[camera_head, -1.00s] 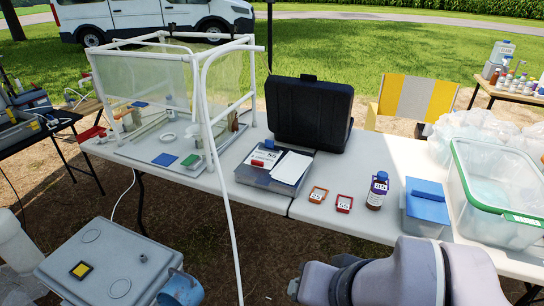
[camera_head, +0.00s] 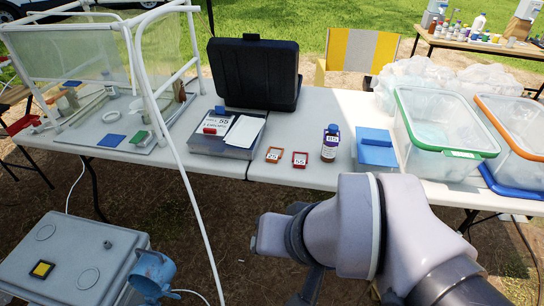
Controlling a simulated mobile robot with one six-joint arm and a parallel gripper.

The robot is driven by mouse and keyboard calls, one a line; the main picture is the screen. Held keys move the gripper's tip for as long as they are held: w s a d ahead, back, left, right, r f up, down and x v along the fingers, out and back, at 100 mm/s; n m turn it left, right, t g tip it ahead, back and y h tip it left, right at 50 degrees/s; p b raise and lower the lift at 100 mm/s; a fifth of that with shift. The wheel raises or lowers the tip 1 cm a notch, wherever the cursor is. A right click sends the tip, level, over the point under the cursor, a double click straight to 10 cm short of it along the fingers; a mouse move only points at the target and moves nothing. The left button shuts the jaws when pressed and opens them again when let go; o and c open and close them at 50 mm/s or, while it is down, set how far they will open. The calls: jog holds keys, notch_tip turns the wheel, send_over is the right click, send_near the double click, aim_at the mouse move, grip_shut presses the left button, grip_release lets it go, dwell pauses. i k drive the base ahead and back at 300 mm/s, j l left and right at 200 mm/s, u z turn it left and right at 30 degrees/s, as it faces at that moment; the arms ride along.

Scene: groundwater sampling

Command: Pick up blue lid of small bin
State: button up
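The small bin (camera_head: 374,168) stands on the white table, right of the labelled brown bottle and left of the green-rimmed bin. Its blue lid (camera_head: 377,154) lies on top of it. My arm reaches in from the lower right, in front of the table and below the small bin in the picture. My gripper's fingers cannot be made out, so its state does not show. The arm is apart from the lid in the picture.
A brown bottle (camera_head: 330,144) and two small labelled tags stand left of the small bin. A green-rimmed bin (camera_head: 442,152) and an orange-rimmed bin (camera_head: 533,160) are to the right. A black case (camera_head: 254,74) and a white-pipe frame (camera_head: 140,75) stand farther left.

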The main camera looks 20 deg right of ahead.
aim_at(375, 145)
jog(key=z, duration=1.3)
